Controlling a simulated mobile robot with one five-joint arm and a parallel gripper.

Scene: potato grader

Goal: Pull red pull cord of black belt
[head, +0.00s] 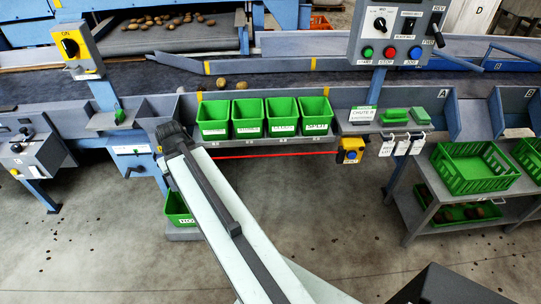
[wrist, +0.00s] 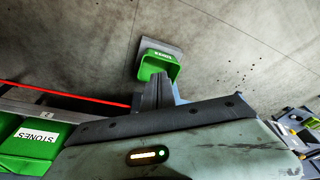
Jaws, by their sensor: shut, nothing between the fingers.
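The red pull cord (head: 275,155) runs taut and level below the row of green bins, from beside my arm to a yellow box with a blue button (head: 350,150). In the wrist view the cord (wrist: 65,94) comes in from the left and ends from sight behind my gripper's left side. My gripper (wrist: 157,85) is shut and empty; whether it touches the cord I cannot tell. In the head view my arm covers the cord's left end, and the fingers cannot be made out. The black belt (head: 300,88) lies behind the bins, with two potatoes (head: 221,83) on it.
Several green bins (head: 248,118) hang on a rail above the cord. A green floor bin (wrist: 157,66) stands beyond my fingers. A control panel (head: 395,35) rises above the belt. A bench with green crates (head: 470,165) stands right. The floor in front is mostly clear.

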